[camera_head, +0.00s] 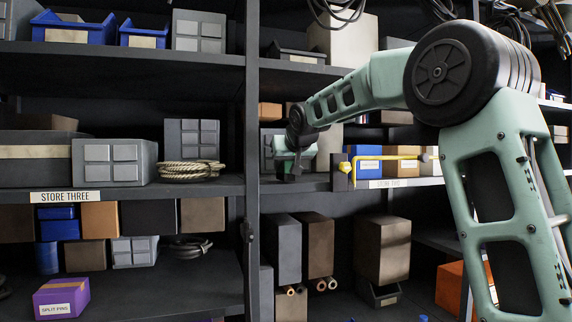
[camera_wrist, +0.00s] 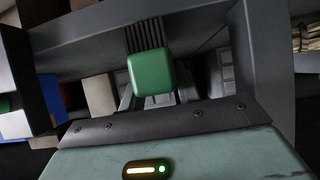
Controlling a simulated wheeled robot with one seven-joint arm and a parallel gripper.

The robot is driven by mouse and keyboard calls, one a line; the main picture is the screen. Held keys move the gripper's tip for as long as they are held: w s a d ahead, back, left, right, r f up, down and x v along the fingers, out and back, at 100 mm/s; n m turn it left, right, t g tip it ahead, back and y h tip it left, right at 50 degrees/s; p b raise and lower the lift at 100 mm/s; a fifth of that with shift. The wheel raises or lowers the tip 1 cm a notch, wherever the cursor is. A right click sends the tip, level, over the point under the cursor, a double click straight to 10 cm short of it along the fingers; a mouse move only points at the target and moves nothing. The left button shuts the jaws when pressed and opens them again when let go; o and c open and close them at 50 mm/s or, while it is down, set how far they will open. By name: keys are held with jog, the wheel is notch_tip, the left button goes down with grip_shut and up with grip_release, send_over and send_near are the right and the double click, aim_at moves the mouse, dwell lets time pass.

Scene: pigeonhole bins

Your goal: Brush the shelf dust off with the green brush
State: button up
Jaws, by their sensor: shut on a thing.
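The green brush (camera_wrist: 150,75) shows in the wrist view, with dark bristles (camera_wrist: 144,35) pointing away from my wrist toward a grey shelf surface (camera_wrist: 95,38). My gripper (camera_wrist: 152,98) is shut on the brush. In the head view my gripper (camera_head: 292,168) is at the middle shelf (camera_head: 305,184), just right of the central upright; the brush cannot be made out clearly there. Whether the bristles touch the shelf I cannot tell. I cannot make out any dust on the shelf.
A yellow bar (camera_head: 392,157) runs along the shelf front right of my gripper, above a label (camera_head: 388,183). A blue bin (camera_head: 368,160) stands behind it. The dark upright (camera_head: 252,130) is close on the left. Coiled rope (camera_head: 190,170) lies left of it.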

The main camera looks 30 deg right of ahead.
jog(key=shift+w+r, duration=0.25)
jog(key=shift+r, duration=0.65)
jog(key=shift+s+r+p, duration=0.1)
jog(key=shift+r+p, duration=1.65)
jog(key=shift+r, duration=0.95)
